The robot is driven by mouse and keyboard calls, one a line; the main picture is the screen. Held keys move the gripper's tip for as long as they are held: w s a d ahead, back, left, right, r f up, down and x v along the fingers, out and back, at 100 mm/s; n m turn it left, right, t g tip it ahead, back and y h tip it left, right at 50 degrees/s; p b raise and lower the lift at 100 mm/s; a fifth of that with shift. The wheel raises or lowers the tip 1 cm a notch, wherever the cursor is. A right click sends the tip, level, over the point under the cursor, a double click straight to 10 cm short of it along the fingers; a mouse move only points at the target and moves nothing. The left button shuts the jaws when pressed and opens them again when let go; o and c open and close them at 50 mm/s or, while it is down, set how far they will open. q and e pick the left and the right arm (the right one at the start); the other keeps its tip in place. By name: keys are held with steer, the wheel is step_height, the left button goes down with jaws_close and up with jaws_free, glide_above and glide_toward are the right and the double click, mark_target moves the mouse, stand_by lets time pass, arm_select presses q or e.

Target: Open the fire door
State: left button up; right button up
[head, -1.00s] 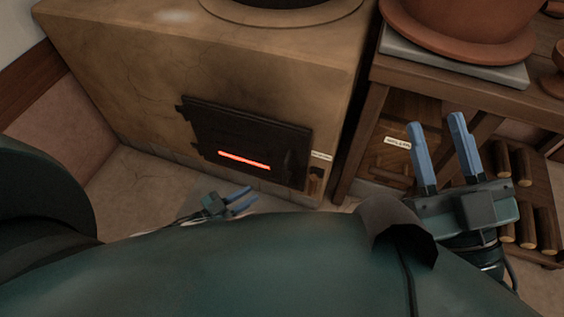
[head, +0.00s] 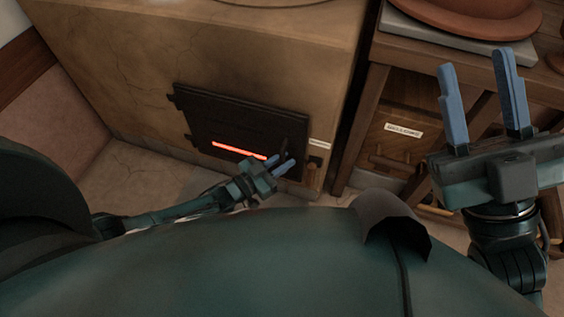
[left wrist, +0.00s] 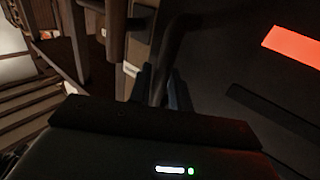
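The fire door (head: 240,125) is a dark metal door in the front of the tan stove, with a glowing red slot low in it. It looks shut. Its dark handle (head: 284,128) stands near the right edge. My right gripper (head: 477,62) is open and empty in front of the wooden bench.
The stove body (head: 110,60) surrounds the door. A wooden bench (head: 420,57) with a labelled drawer (head: 400,133) stands to its right, bearing a terracotta pot (head: 475,15) on a slab. Floor (head: 130,180) is clear in front of the stove's left part.

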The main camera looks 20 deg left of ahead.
arm_select(q)
jaws_close()
steer(key=shift+s, duration=0.1)
stand_by(0.3)
